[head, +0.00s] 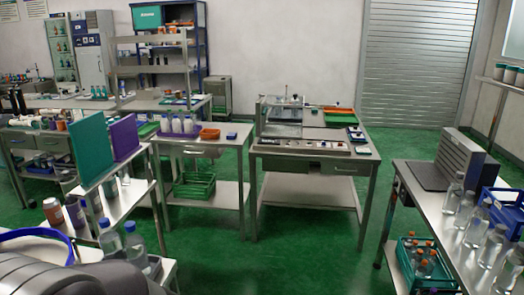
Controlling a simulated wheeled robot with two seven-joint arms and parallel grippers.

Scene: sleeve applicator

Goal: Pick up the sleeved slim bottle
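No gripper of mine shows in the head view. On the near-left table stand a bottle with a dark label or sleeve (76,212) and a brown jar (53,211). Clear blue-capped bottles (136,243) stand close by at the front edge. I cannot tell for certain which one is the sleeved slim bottle; the labels are too small to read.
A steel bench (313,152) with a device on top stands in the centre. A right table (430,200) holds clear bottles (467,208), a grey box (468,157) and a blue crate (502,208). Teal (90,147) and purple panels (124,138) stand at left. The green floor (300,262) ahead is clear.

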